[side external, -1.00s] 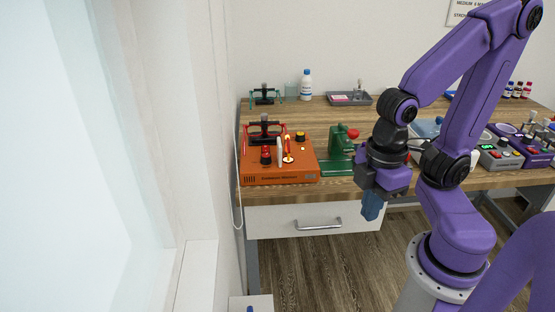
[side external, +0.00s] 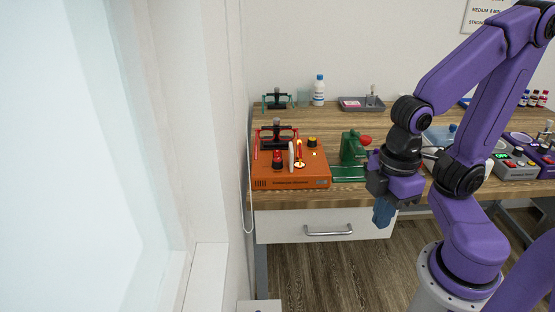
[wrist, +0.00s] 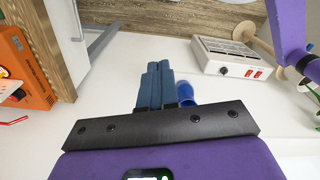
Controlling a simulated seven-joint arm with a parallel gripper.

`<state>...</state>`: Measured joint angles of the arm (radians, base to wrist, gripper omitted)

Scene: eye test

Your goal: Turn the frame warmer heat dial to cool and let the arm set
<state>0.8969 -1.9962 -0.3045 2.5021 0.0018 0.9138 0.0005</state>
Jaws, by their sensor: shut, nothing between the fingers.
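My gripper (side external: 382,214) hangs in front of the wooden bench, right of the drawer handle, pointing down. Its blue fingers (wrist: 155,84) are together with nothing between them. In the wrist view a white box (wrist: 228,53) with a vented top, a black dial (wrist: 222,71) and two red switches lies beyond the fingertips to the right, apart from them. I cannot make this box out in the side view.
An orange unit (side external: 290,183) with knobs stands on the bench (side external: 395,112), beside a green device (side external: 352,147). A blue round object (wrist: 186,92) shows beside my fingers. A wooden spool-like stand (wrist: 245,31) is by the white box.

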